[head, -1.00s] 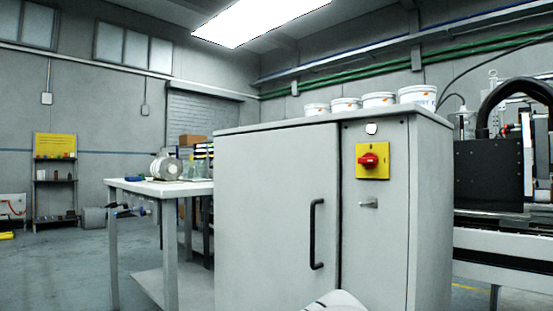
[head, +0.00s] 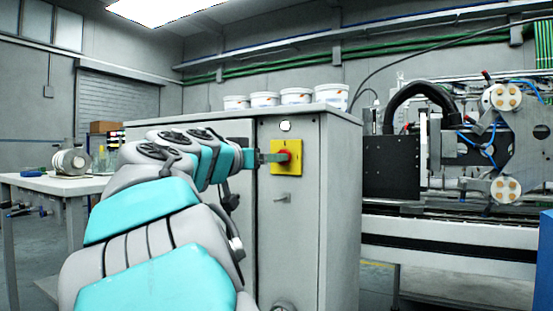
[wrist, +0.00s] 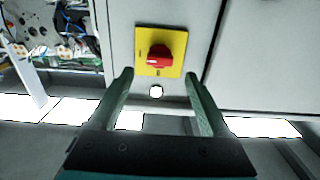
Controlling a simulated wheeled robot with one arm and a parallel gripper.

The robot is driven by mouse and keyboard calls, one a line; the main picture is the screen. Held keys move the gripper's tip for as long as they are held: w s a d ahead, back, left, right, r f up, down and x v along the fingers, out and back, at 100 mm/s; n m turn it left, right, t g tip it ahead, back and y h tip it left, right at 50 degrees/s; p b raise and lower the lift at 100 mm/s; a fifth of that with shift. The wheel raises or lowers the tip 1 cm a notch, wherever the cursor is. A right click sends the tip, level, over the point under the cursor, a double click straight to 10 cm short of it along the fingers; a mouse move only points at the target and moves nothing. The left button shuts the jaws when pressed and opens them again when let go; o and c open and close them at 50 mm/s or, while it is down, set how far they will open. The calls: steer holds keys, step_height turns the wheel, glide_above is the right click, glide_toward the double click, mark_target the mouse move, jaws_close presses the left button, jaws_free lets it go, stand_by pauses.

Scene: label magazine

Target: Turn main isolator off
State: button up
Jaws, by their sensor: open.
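The main isolator is a red rotary knob (head: 290,156) on a square yellow plate (head: 286,169), high on the grey cabinet's right front panel. In the wrist view the red knob (wrist: 160,56) lies crosswise on the yellow plate (wrist: 144,40), with a pale mark at its left end. My gripper (head: 272,157) reaches in from the left, its tips close to the knob. In the wrist view my gripper (wrist: 157,74) is open, one finger to either side, with the knob ahead between the tips. I cannot tell whether either finger touches it.
The grey cabinet (head: 335,215) carries several white tubs (head: 297,96) on top. A white round lamp (head: 285,126) sits above the plate and a small latch (head: 282,197) below. A machine (head: 450,150) stands right, a workbench (head: 60,184) left.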

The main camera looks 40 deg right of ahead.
steer(key=x, duration=0.6)
steer(key=shift+d, duration=0.35)
steer(key=shift+f, duration=0.1)
steer(key=shift+c, duration=0.3)
jaws_close()
steer(key=shift+n, duration=0.3)
steer(key=n+p, duration=1.2)
steer(key=n, duration=0.5)
steer(key=shift+w+n, duration=0.1)
steer(key=shift+n, duration=0.2)
